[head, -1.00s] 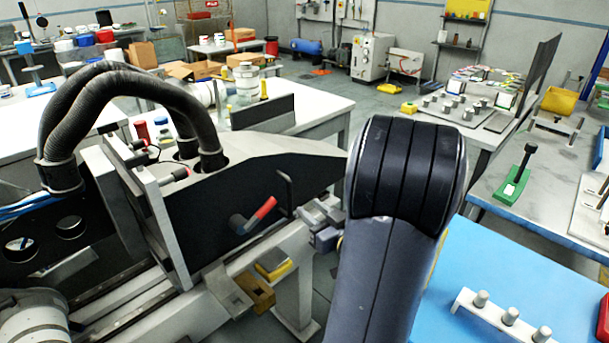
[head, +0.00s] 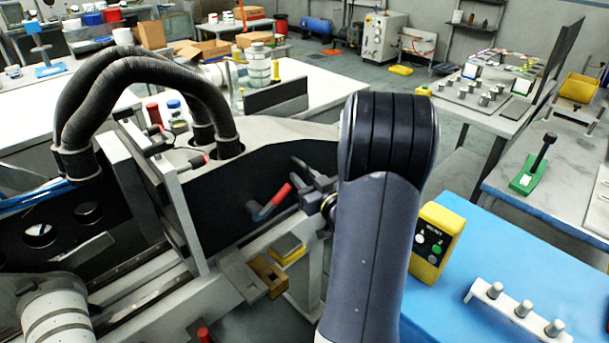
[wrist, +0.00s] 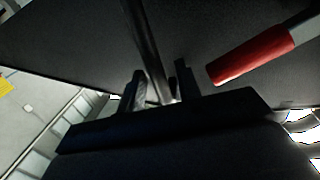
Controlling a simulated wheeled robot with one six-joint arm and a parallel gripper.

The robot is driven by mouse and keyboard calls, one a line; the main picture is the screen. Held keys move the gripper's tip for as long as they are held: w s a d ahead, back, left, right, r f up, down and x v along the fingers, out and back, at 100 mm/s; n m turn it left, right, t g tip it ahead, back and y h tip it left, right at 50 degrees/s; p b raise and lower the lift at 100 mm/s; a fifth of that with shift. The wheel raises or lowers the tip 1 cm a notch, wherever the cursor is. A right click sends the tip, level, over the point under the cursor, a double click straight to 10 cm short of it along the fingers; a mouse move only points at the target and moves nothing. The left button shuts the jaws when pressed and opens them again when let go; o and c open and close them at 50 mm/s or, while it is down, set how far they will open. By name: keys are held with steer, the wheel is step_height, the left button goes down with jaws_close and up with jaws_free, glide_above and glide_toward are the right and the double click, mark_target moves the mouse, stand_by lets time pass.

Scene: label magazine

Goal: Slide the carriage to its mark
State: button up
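The carriage appears to be the upright light-grey plate (head: 168,200) with a dark side panel (head: 228,190), standing over a rail (head: 120,285) at the left in the head view. A red-handled lever (head: 272,203) and a thin dark bent rod (head: 300,165) stand out from the panel. My gripper (head: 312,186) is at the panel's right end, beside the rod. In the wrist view my gripper (wrist: 160,88) has its fingers apart, with a rod (wrist: 145,45) between them. The red handle (wrist: 250,60) is right of the fingers. I cannot make out the mark.
Ribbed hoses (head: 140,65) arch over the machine. Yellow and brown blocks (head: 280,262) sit below the panel. A yellow button box (head: 435,243) and a white peg strip (head: 515,308) are on the blue surface (head: 500,260) at right. Grey floor shows between the benches.

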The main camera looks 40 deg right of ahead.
steer(key=shift+w, duration=0.25)
jaws_close()
stand_by(0.4)
